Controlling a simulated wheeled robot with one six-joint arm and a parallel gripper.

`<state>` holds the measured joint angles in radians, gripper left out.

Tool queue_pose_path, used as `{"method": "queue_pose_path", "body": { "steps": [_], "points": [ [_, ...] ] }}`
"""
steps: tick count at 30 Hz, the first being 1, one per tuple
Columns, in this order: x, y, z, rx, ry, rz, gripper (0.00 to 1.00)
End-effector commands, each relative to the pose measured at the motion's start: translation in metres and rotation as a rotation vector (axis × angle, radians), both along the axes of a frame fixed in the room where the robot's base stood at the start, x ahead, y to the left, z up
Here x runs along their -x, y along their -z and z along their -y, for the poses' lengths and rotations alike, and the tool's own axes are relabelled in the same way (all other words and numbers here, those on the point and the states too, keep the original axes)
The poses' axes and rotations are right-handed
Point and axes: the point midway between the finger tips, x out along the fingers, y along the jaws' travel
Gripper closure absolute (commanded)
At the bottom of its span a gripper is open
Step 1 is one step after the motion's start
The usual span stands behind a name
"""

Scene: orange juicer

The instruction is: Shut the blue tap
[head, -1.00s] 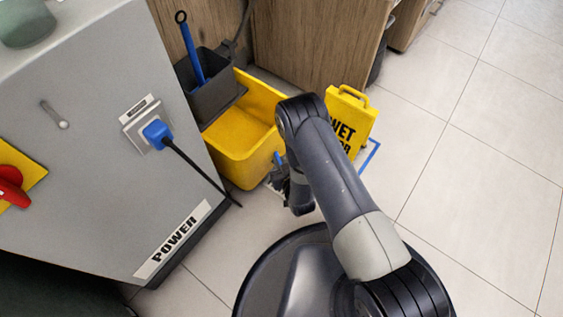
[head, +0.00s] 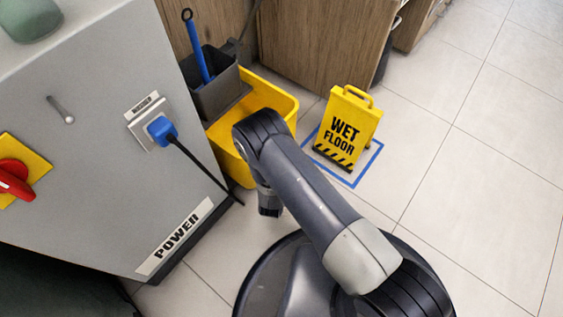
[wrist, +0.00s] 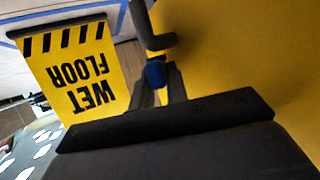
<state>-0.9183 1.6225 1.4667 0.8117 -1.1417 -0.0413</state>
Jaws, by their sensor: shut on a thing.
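The blue tap handle (wrist: 155,72) shows in the wrist view between the fingertips of my gripper (wrist: 161,79), which is shut on it. A dark grey pipe piece (wrist: 146,25) sits just above it, against the yellow wall of the mop bucket (wrist: 240,60). In the head view the yellow bucket (head: 270,92) stands beside the grey machine. There the tap and the fingertips are hidden behind my arm. Whether the tap is open or shut cannot be told.
A yellow wet floor sign (head: 349,127) stands inside a blue floor outline (head: 371,163), right of the bucket. The grey machine (head: 75,190) is at left, with a blue plug (head: 162,130) and its black cable. Tiled floor (head: 470,190) at right is clear.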

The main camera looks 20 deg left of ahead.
Motion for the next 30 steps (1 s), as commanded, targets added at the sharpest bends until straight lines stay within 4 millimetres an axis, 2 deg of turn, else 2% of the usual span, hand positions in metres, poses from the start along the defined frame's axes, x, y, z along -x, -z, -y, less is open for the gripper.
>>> {"method": "queue_pose_path", "body": {
  "steps": [11,12,19,30],
  "points": [
    [0.0004,0.0011,-0.0002,0.001,0.001,-0.003,1.0],
    [0.0002,0.001,-0.0001,0.001,0.001,-0.002,0.82],
    [-0.0001,0.0005,-0.0003,0.001,0.001,-0.001,0.64],
    [-0.0006,-0.0004,-0.0022,-0.002,-0.002,0.002,0.64]
  ]
}}
